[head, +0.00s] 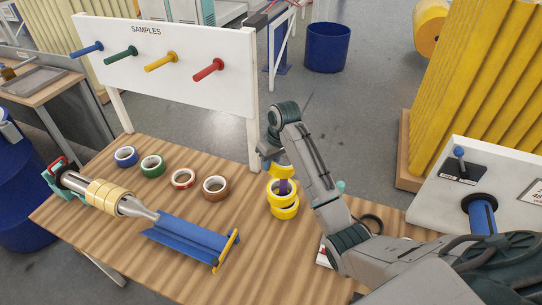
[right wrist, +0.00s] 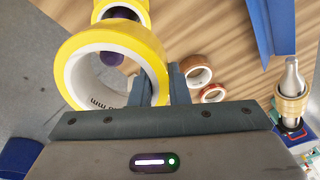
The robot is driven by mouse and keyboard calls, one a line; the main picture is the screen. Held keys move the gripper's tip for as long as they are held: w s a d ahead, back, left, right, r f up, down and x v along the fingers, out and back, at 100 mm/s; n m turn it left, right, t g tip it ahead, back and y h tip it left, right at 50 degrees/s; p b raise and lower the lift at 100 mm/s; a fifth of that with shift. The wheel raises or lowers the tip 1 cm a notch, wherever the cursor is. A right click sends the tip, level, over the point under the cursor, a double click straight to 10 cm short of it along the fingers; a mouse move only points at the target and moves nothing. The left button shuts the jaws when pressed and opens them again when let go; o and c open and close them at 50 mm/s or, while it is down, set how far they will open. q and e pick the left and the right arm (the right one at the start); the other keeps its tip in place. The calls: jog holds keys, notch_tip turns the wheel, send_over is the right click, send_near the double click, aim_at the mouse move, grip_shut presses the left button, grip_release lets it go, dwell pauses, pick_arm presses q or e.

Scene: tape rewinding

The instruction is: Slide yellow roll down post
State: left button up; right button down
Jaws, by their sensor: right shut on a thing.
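My right gripper (head: 275,158) is shut on the rim of a yellow roll (head: 279,171). In the right wrist view the roll (right wrist: 74,57) is large and close, with my fingers (right wrist: 160,84) at its right side. A purple post (head: 284,187) rises among more yellow rolls (head: 286,212) on the table just below. In the right wrist view the post's rounded end (right wrist: 112,56) shows through the held roll's hole. I cannot tell whether the post passes through that hole. My left gripper is not in view.
Blue (head: 126,157), green (head: 152,166), red (head: 183,179) and brown (head: 216,188) rolls lie on the wooden table (head: 120,262). A metal spindle with tan rolls (head: 104,195) and a blue trough (head: 190,240) are at front left. A SAMPLES board (head: 175,80) with coloured pegs stands behind.

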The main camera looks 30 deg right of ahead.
jog(key=shift+f, duration=0.55)
jog(key=shift+s+a+f, duration=0.1)
jog(key=shift+f, duration=0.25)
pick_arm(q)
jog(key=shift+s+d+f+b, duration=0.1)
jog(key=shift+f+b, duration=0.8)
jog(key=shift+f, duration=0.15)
pick_arm(e)
jog(key=shift+f, duration=3.65)
